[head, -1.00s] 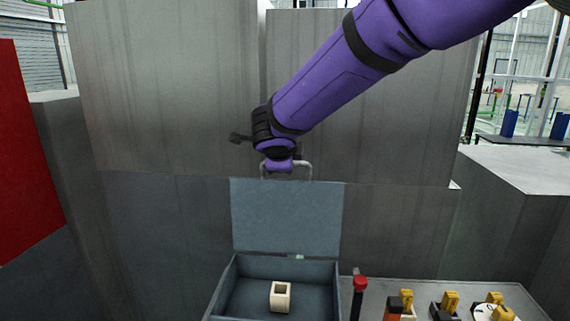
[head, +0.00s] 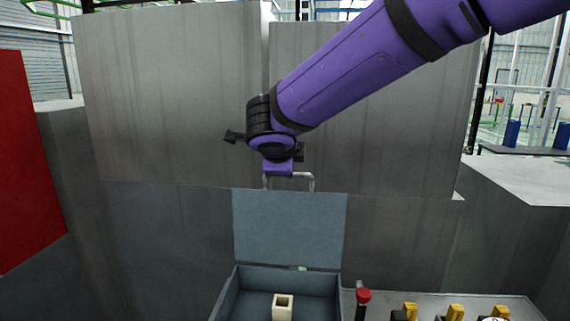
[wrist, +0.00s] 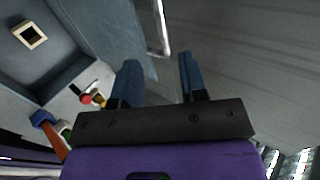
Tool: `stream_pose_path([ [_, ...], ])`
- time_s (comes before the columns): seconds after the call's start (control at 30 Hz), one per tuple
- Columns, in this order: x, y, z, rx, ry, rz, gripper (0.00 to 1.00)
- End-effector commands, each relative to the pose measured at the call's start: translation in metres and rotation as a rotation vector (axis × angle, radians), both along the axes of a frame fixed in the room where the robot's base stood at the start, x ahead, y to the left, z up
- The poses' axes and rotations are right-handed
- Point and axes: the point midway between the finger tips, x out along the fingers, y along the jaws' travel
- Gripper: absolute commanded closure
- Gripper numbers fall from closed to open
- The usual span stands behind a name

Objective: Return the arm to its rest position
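My gripper (wrist: 158,72) shows in the wrist view as two blue fingers standing apart with nothing held between them. In the head view my purple arm reaches in from the upper right, and its wrist is just above the lid handle; the fingers cannot be made out there. The blue-grey box (head: 228,290) stands at the bottom centre with its lid (head: 289,228) raised upright. A metal handle (head: 313,183) is at the lid's top edge; it also shows beyond the fingers in the wrist view (wrist: 165,40). Whether the fingers touch it cannot be told.
A cream hollow block (head: 283,307) sits inside the box. Right of the box are a red-topped switch (head: 363,296) and several yellow-handled parts (head: 455,311) on a panel. Tall grey metal walls (head: 170,100) stand behind, and a red panel (head: 25,160) is at the left.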

Motion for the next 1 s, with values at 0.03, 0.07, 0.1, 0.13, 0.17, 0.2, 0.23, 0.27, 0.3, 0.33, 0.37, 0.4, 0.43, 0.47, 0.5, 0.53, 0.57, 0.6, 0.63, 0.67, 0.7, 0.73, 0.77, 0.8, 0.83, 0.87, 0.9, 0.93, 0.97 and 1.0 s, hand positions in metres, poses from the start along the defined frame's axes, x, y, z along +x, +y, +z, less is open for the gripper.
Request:
stream_pose_path([
  [0.03, 0.0, -0.005, 0.002, 0.018, 0.001, -0.021, 0.61],
  [0.07, -0.001, -0.01, 0.003, 0.039, 0.001, -0.043, 0.61],
  [0.1, -0.002, -0.018, 0.006, 0.077, 0.002, -0.083, 0.61],
  [0.13, -0.003, -0.026, 0.008, 0.115, 0.003, -0.123, 0.61],
  [0.17, -0.005, -0.035, 0.011, 0.159, 0.004, -0.171, 0.61],
  [0.2, -0.007, -0.05, 0.014, 0.229, 0.005, -0.246, 0.61],
  [0.23, -0.01, -0.061, 0.017, 0.287, 0.005, -0.309, 0.61],
  [0.27, -0.013, -0.074, 0.02, 0.349, 0.004, -0.377, 0.61],
  [0.3, -0.018, -0.09, 0.023, 0.434, 0.001, -0.47, 0.61],
  [0.33, -0.022, -0.103, 0.025, 0.499, -0.003, -0.542, 0.61],
  [0.37, -0.027, -0.115, 0.027, 0.563, -0.007, -0.613, 0.61],
  [0.4, -0.033, -0.13, 0.03, 0.65, -0.015, -0.709, 0.61],
  [0.43, -0.038, -0.141, 0.031, 0.713, -0.02, -0.78, 0.61],
  [0.47, -0.043, -0.152, 0.033, 0.778, -0.028, -0.851, 0.61],
  [0.5, -0.051, -0.166, 0.034, 0.862, -0.038, -0.945, 0.61],
  [0.53, -0.056, -0.176, 0.035, 0.926, -0.048, -1.018, 0.61],
  [0.57, -0.063, -0.186, 0.037, 0.989, -0.059, -1.088, 0.61],
  [0.6, -0.071, -0.199, 0.037, 1.074, -0.076, -1.185, 0.61],
  [0.63, -0.077, -0.209, 0.038, 1.136, -0.089, -1.257, 0.61],
  [0.67, -0.084, -0.218, 0.038, 1.199, -0.103, -1.328, 0.61],
  [0.7, -0.093, -0.229, 0.039, 1.283, -0.123, -1.423, 0.61],
  [0.73, -0.1, -0.237, 0.038, 1.344, -0.138, -1.495, 0.61],
  [0.77, -0.107, -0.245, 0.038, 1.408, -0.155, -1.567, 0.61],
  [0.8, -0.117, -0.255, 0.038, 1.49, -0.181, -1.662, 0.61],
  [0.83, -0.124, -0.263, 0.037, 1.551, -0.201, -1.734, 0.61],
  [0.87, -0.132, -0.269, 0.037, 1.613, -0.221, -1.805, 0.61],
  [0.9, -0.142, -0.278, 0.036, 1.694, -0.25, -1.901, 0.61],
  [0.93, -0.149, -0.284, 0.035, 1.755, -0.273, -1.972, 0.61],
  [0.97, -0.157, -0.29, 0.034, 1.815, -0.297, -2.043, 0.61],
  [1.0, -0.167, -0.297, 0.033, 1.895, -0.331, -2.137, 0.61],
])
